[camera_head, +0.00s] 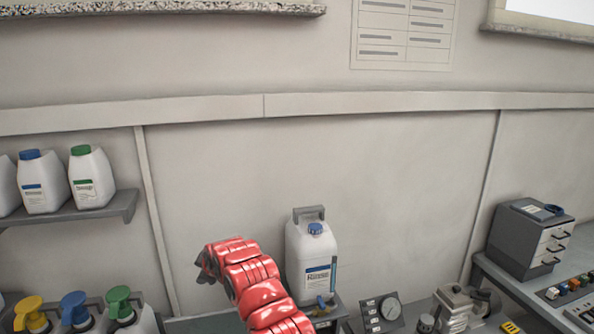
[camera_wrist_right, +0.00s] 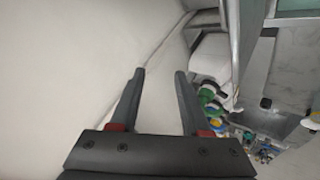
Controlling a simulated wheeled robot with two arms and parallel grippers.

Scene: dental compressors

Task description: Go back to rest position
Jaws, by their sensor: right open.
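My right gripper (camera_wrist_right: 160,72) is open and empty in the right wrist view, its two dark fingers apart with pale wall between and beyond them. In the head view my red right arm rises from the bottom centre and bends left. Its dark gripper (camera_head: 205,264) shows only in part at the arm's far end, in front of the pale wall (camera_head: 220,180). My left gripper is not in the head view.
A white jug (camera_head: 311,257) with a blue cap stands right of my arm, close to it in the picture. Pump bottles (camera_head: 122,309) stand at lower left, below a shelf (camera_head: 125,207) with white bottles. A gauge box (camera_head: 381,313) and a drawer unit (camera_head: 529,240) are at right.

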